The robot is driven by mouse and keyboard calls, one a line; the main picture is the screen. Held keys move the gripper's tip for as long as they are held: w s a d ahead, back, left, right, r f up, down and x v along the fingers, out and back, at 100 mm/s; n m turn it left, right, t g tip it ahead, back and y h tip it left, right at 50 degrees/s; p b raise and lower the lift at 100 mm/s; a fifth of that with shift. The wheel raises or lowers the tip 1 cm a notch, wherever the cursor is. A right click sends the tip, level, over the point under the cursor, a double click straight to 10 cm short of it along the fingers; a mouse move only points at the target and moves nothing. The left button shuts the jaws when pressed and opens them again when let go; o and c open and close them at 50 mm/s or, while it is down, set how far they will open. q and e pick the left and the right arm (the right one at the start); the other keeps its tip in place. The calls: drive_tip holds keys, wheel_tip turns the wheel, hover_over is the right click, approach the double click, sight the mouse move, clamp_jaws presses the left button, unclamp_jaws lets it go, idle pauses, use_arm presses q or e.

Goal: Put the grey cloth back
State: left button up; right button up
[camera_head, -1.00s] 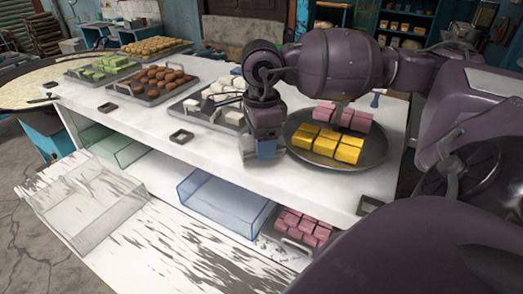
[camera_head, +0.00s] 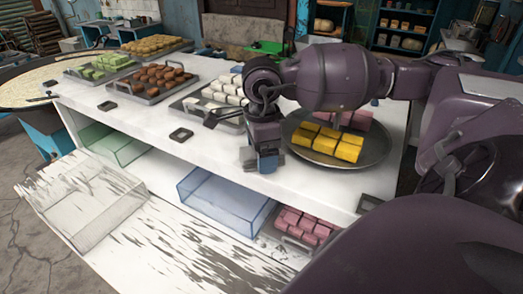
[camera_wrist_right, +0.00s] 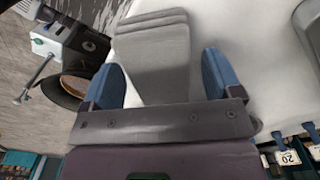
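The folded grey cloth (camera_wrist_right: 158,60) lies flat on the white counter in the right wrist view. My right gripper (camera_wrist_right: 160,80) has its two blue-padded fingers wide apart, one on each side of the cloth, with the cloth between them. A narrow gap shows beside the cloth, so the fingers do not look closed on it. My left gripper is in neither view.
The round dark tray (camera_head: 375,156) with yellow blocks (camera_head: 327,143) and pink blocks (camera_head: 357,119) is just right of the gripper. Tongs (camera_head: 215,117) and a tray of white cubes (camera_head: 228,93) lie to the left. The front middle of the counter (camera_head: 135,118) is mostly clear.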

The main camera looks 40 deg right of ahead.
wheel_tip(320, 180, up, 12)
drive_tip(key=shift+r, duration=0.15)
idle(0.6)
idle(0.6)
